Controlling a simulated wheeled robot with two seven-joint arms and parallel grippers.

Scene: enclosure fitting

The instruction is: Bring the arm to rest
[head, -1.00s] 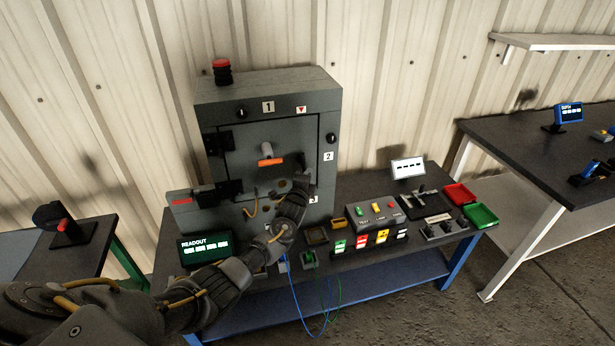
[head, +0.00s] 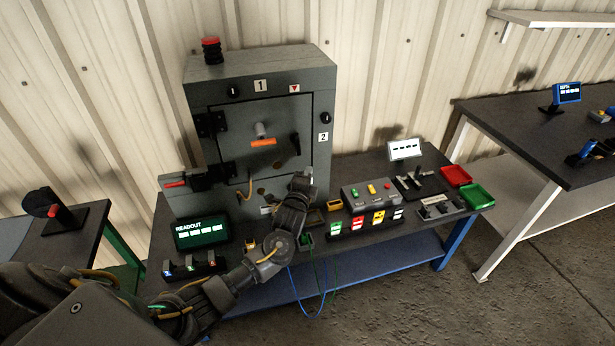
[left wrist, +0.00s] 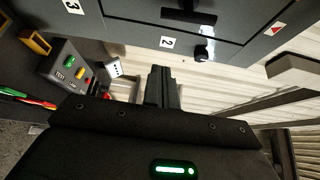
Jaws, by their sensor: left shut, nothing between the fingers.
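My left arm comes in from the lower left in the head view. Its gripper (head: 306,180) is in front of the lower right part of the grey enclosure (head: 322,165), above the bench. In the left wrist view the dark fingers (left wrist: 161,86) are together, with nothing between them. The enclosure door is shut, with an orange-barred handle (head: 263,142) and a black lever (head: 295,146). My right gripper is not in view.
The bench (head: 385,172) carries a green readout (head: 202,230), a button box (head: 371,192), red (head: 456,175) and green (head: 477,195) trays, and a small display (head: 404,150). Blue and green wires hang over its front. A second table (head: 530,125) stands at right.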

